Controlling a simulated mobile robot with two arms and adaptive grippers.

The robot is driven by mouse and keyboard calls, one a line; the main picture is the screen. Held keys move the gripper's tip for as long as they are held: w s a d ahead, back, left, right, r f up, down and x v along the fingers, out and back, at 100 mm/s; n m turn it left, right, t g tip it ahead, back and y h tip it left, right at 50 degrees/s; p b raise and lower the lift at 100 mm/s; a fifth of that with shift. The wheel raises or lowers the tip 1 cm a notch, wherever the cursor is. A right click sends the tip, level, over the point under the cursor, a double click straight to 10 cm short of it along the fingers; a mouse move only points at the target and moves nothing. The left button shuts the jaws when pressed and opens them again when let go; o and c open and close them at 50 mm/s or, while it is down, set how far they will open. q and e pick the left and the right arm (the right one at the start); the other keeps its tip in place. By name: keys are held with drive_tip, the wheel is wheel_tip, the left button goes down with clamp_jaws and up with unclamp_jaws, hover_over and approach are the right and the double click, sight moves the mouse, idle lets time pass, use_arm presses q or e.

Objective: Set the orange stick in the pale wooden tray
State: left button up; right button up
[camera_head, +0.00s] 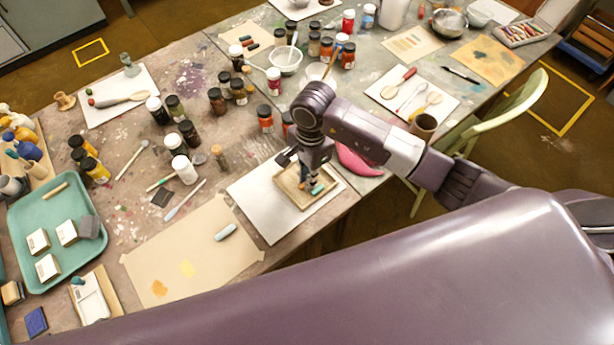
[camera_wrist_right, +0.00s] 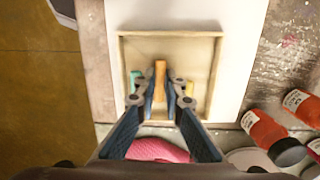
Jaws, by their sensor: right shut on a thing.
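The pale wooden tray (camera_head: 287,194) lies on a white sheet near the table's front edge. It also shows in the right wrist view (camera_wrist_right: 168,34). My right gripper (camera_head: 303,176) points down over the tray. In the right wrist view, my right gripper (camera_wrist_right: 160,92) is shut on the orange stick (camera_wrist_right: 159,76), which sits between the fingertips over the tray's inside. I cannot tell whether the stick touches the tray floor. A teal stick (camera_wrist_right: 135,78) and a yellow piece (camera_wrist_right: 189,88) lie in the tray on either side. My left gripper is not in view.
A teal tray (camera_head: 60,210) with white blocks stands at far left.

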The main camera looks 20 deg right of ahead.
drive_tip(key=shift+s+f+b, duration=0.1)
drive_tip(key=shift+f+b, duration=0.35)
drive_tip(key=shift+b, duration=0.1)
drive_tip(key=o, duration=0.4)
drive_tip(key=shift+s+r, duration=0.1)
drive_tip(key=shift+s+f, duration=0.1)
drive_tip(key=shift+f, duration=0.1)
drive_tip(key=shift+r+p, duration=0.25)
drive_tip(key=shift+p, duration=0.15)
drive_tip(key=r+b, duration=0.1)
drive_tip(key=r, duration=0.7)
drive_tip(key=w+r+b, duration=0.1)
drive_tip(key=r, duration=0.3)
drive_tip(key=shift+d+r+b, duration=0.3)
drive_tip(key=shift+d+r, duration=0.05)
